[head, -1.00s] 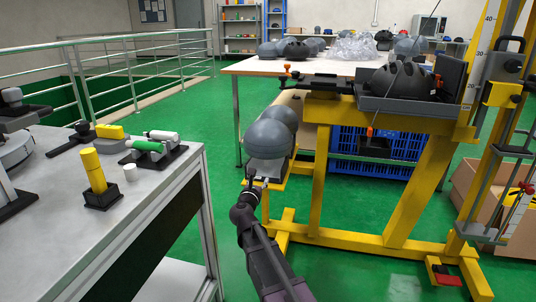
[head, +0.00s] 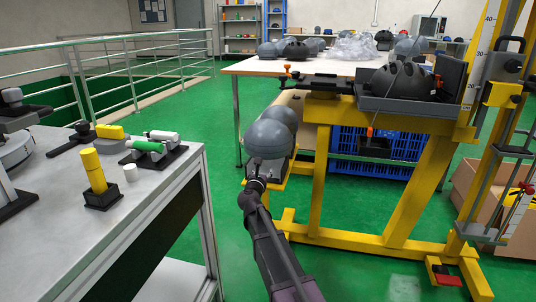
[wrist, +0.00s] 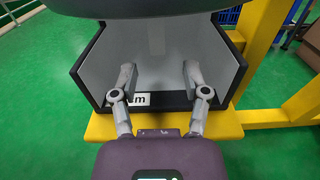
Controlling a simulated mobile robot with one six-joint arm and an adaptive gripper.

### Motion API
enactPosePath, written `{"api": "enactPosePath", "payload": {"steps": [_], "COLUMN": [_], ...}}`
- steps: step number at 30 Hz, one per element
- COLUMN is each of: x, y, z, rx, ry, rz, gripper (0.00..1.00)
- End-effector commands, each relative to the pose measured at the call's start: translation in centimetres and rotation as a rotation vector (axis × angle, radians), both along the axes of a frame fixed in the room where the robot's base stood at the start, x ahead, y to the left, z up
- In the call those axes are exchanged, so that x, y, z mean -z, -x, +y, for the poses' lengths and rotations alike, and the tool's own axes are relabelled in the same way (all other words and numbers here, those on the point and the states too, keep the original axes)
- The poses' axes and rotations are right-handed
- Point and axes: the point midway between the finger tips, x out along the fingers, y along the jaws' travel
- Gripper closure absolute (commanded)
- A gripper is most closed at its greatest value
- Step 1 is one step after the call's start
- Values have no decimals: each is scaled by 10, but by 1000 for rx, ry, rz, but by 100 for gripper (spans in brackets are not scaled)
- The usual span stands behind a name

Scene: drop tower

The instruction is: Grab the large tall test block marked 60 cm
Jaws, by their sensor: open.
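In the wrist view a grey block (wrist: 157,62) with dark edges stands on a yellow ledge (wrist: 104,126). A white label (wrist: 141,99) low on its front shows "m"; the rest is hidden by a finger, so I cannot read the number. A dark rounded top (wrist: 150,8) overhangs it. My gripper (wrist: 159,78) is open, its two fingers apart in front of the block's face; I cannot tell if they touch it. In the head view the block's grey dome (head: 268,139) is seen beyond my gripper (head: 259,178), with another dome (head: 283,117) behind.
A yellow frame (head: 420,190) stands to the right, carrying a black helmet (head: 402,80) in a tray. A bench (head: 150,210) with a yellow cylinder (head: 93,168) is on the left.

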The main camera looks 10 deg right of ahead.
Motion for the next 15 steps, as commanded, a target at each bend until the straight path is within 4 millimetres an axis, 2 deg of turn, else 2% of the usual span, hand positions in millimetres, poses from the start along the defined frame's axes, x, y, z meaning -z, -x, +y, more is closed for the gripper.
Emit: {"api": "enactPosePath", "payload": {"steps": [15], "x": [-2], "y": [-46], "z": [-16], "rx": [0], "ry": [0], "rz": [0], "gripper": [41]}}
